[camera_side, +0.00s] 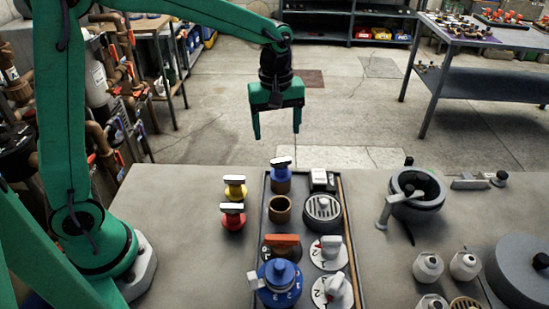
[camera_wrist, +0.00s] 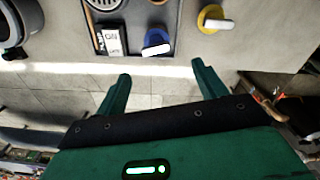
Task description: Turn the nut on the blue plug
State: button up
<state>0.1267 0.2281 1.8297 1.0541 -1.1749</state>
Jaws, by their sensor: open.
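The blue plug (camera_side: 281,173) stands upright at the far end of a dark tray (camera_side: 262,215), seated in what looks like a brown socket. A pale bar-shaped nut (camera_side: 281,161) sits on top of it. In the wrist view the blue plug (camera_wrist: 154,37) is near the top, with its white nut (camera_wrist: 157,50) in line with the gap between my fingers. My gripper (camera_side: 277,135) points down, open and empty. It appears above and beyond the plug in the side view, apart from it. Both fingers also show in the wrist view (camera_wrist: 161,72).
Yellow (camera_side: 235,188) and red (camera_side: 232,216) plugs stand left of the tray. An empty brown socket (camera_side: 280,209), a round drain (camera_side: 323,211), an ON switch (camera_side: 322,180) and several knobs share the tray. A grey pot (camera_side: 416,192) stands to the right.

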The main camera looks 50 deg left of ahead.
aim_at(281, 159)
jog(key=shift+w+d+f+n, duration=0.2)
jog(key=shift+w+f+n, duration=0.2)
jog(key=shift+w+f, duration=0.15)
jog(key=shift+f, duration=0.1)
jog(key=shift+f, duration=3.85)
jog(key=c, duration=1)
